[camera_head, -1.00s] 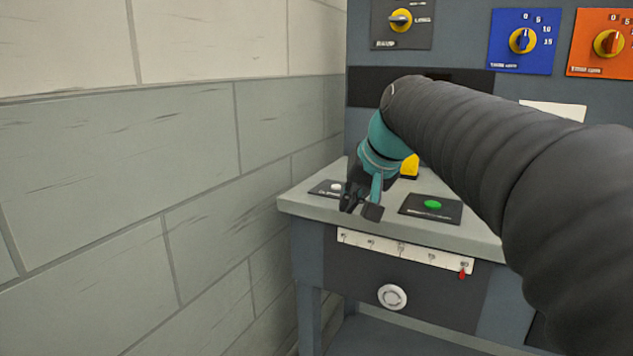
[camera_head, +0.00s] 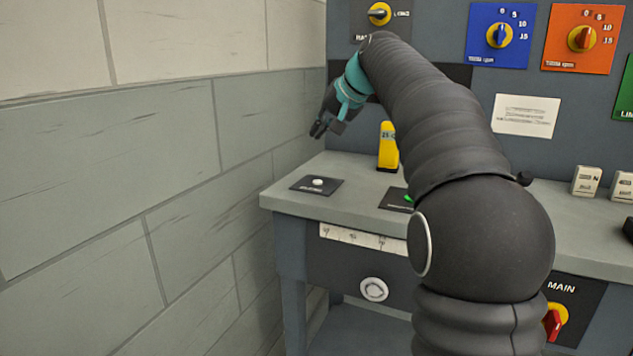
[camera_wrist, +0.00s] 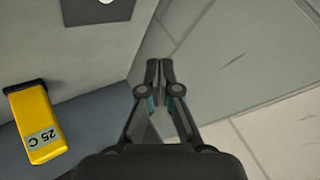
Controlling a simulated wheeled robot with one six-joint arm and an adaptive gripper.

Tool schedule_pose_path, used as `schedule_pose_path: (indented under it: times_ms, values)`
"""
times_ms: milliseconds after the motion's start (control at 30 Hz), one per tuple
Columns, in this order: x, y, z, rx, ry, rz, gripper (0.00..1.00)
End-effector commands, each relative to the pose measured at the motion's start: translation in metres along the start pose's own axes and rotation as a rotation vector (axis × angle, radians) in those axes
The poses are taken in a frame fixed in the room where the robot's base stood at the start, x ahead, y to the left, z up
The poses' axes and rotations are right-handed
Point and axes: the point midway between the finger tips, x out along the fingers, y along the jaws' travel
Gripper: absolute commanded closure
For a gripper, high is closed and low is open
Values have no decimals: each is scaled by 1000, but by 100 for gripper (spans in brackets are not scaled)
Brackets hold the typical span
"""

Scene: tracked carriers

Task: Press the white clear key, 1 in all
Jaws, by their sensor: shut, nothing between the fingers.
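The white clear key (camera_head: 318,182) is a small round button on a black plate (camera_head: 330,188) at the left end of the grey bench. My gripper (camera_head: 317,130) is up above the bench, apart from the key and over it in the head view, with nothing held. In the wrist view my gripper (camera_wrist: 160,66) is shut, its fingertips together. The black plate (camera_wrist: 97,10) is cut by the top edge there, with a bit of the white key (camera_wrist: 106,1) at the very edge.
A yellow block marked 25 C (camera_head: 388,150) stands on the bench, also in the wrist view (camera_wrist: 37,125). A block wall (camera_head: 150,170) is close on the left. Blue (camera_head: 500,36) and orange (camera_head: 583,38) dial panels are behind.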

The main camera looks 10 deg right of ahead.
Motion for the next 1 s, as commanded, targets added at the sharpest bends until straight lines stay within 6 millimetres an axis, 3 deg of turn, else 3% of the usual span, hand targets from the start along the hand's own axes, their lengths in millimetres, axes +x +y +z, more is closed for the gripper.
schedule_pose_path:
  times_ms: [267,700,1000]
  values:
    - [8,7,7,0,-1,0,100]
    - [48,35,35,0,1,1,100]
    - [61,45,45,0,0,1,100]
